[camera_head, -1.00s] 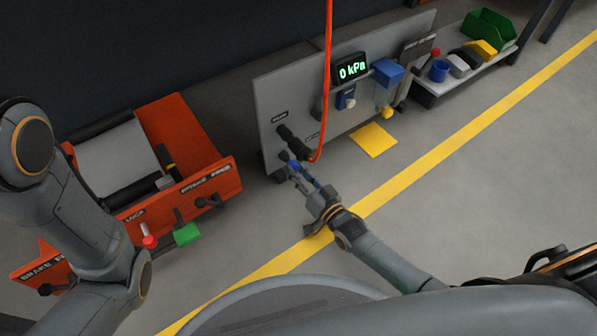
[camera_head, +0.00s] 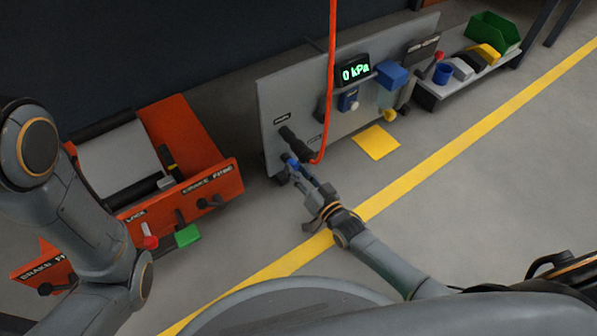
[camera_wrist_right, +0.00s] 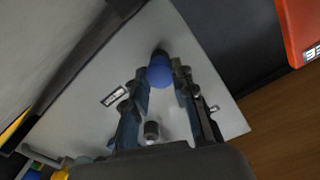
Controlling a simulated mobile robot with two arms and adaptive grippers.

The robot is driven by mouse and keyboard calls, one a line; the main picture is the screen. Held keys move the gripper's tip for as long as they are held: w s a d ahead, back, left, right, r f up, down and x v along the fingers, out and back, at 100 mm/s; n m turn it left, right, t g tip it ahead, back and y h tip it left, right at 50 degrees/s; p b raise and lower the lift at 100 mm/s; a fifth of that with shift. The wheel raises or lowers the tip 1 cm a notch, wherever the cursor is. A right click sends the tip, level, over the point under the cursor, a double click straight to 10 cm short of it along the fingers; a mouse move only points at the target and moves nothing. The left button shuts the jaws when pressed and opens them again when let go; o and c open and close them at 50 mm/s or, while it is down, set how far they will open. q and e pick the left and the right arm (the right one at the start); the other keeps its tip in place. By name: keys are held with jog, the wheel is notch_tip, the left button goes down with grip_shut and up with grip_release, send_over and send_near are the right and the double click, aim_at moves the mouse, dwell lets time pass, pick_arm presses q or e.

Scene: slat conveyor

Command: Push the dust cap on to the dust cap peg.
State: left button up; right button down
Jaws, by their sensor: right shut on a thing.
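The blue dust cap (camera_wrist_right: 160,74) sits between the fingertips of my right gripper (camera_wrist_right: 163,78) in the right wrist view. In the head view the cap (camera_head: 293,163) is a small blue patch at the tip of my right gripper (camera_head: 297,167), at the lower left of the grey panel (camera_head: 350,125). The gripper is shut on the cap. A dark stub, apparently the dust cap peg (camera_wrist_right: 160,52), shows just beyond the cap and in line with it. I cannot tell how far the cap is over the peg. My left gripper is out of view.
The panel carries a 0 kPa display (camera_head: 355,71). An orange roller unit (camera_head: 190,140) stands to the left.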

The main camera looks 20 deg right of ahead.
jog(key=c, duration=1)
grip_release()
jog(key=shift+w, duration=0.1)
